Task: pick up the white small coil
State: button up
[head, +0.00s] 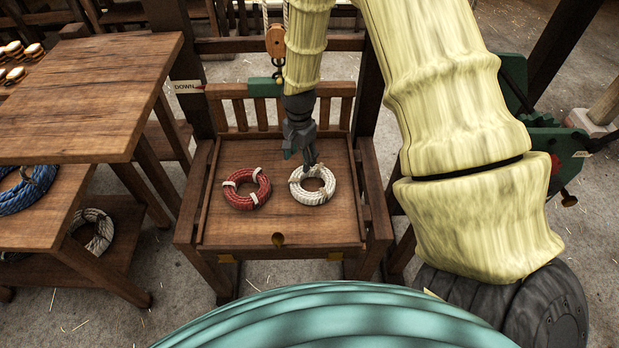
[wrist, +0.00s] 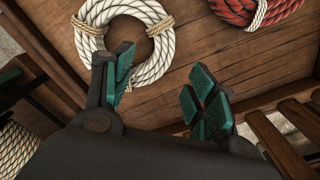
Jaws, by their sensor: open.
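The white small coil (head: 312,197) lies flat on the wooden platform (head: 285,231), on its right half. It has tan ties around it. In the wrist view the white coil (wrist: 152,68) is at the upper middle, partly covered by one finger. My gripper (head: 303,160) hangs over the coil's back edge in the head view. In the wrist view its green-padded fingers (wrist: 162,92) are spread apart with nothing between them. One finger overlaps the coil's ring and opening in the picture; the other is over bare wood. I cannot tell whether either touches the coil.
A red coil (head: 246,188) with white ties lies to the left on the same platform. A slatted back rail (head: 236,108) and posts stand behind. A wooden table (head: 92,95) is at the left, with a blue coil (head: 28,190) on a lower shelf.

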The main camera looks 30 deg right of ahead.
aim_at(300, 171)
jog(key=f, duration=0.1)
jog(key=w+f, duration=0.1)
jog(key=f, duration=0.1)
jog(key=shift+p, duration=0.3)
jog(key=shift+s+f+p, duration=0.6)
jog(key=shift+s+p, duration=0.1)
jog(key=shift+s, duration=0.05)
jog(key=f, duration=0.3)
jog(key=shift+w+a+p, duration=0.1)
jog(key=shift+w+p, duration=0.25)
jog(key=shift+p, duration=0.05)
jog(key=shift+f, duration=0.15)
jog(key=shift+s, duration=0.2)
jog(key=shift+w+f, duration=0.1)
grip_shut()
